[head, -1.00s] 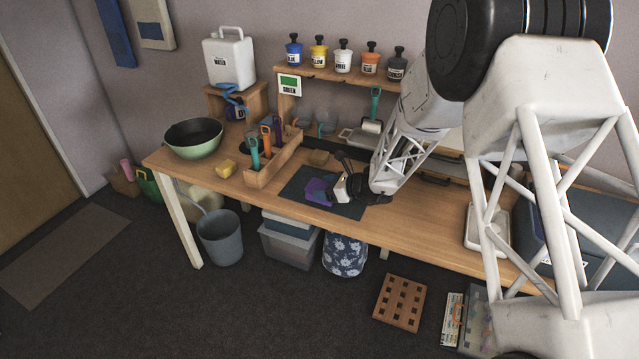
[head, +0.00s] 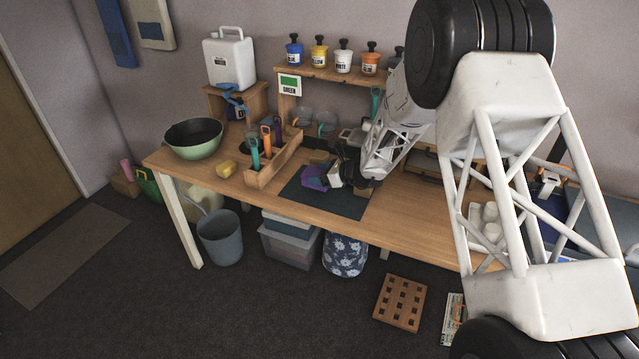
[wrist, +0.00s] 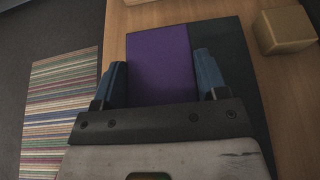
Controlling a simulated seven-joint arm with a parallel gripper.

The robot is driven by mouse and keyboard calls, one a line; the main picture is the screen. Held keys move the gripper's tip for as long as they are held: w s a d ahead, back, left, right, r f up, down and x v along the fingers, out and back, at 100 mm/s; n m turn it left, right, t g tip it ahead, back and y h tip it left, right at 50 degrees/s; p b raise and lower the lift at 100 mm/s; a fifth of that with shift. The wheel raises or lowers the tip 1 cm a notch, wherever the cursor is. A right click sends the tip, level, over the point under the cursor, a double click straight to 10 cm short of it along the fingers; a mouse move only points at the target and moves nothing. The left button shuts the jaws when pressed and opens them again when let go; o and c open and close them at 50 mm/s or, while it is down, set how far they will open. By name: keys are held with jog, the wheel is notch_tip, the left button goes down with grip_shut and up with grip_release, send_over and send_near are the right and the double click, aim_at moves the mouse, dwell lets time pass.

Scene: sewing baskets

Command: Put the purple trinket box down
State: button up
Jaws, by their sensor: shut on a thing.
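The purple trinket box (head: 314,177) is at my gripper (head: 331,174), over the dark mat (head: 341,203) on the wooden table. In the wrist view the purple box (wrist: 159,62) lies between the two blue fingers of my gripper (wrist: 160,76), which is shut on it. The dark mat (wrist: 236,50) shows beyond the right finger. I cannot tell whether the box touches the mat or is held just above it. Its lower part is hidden by my gripper in the wrist view.
A wooden tool rack (head: 262,177) stands left of the mat, with a yellow sponge-like piece (head: 227,168) and a green bowl (head: 193,139) further left. A small wooden block (wrist: 284,30) is right of the box. The mat's front part is clear.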

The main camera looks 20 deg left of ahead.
jog(key=shift+f, duration=0.1)
jog(key=shift+f, duration=1.65)
jog(key=shift+f, duration=0.1)
jog(key=o, duration=0.9)
jog(key=shift+o, duration=0.2)
jog(key=shift+d, duration=0.1)
jog(key=v, duration=1.2)
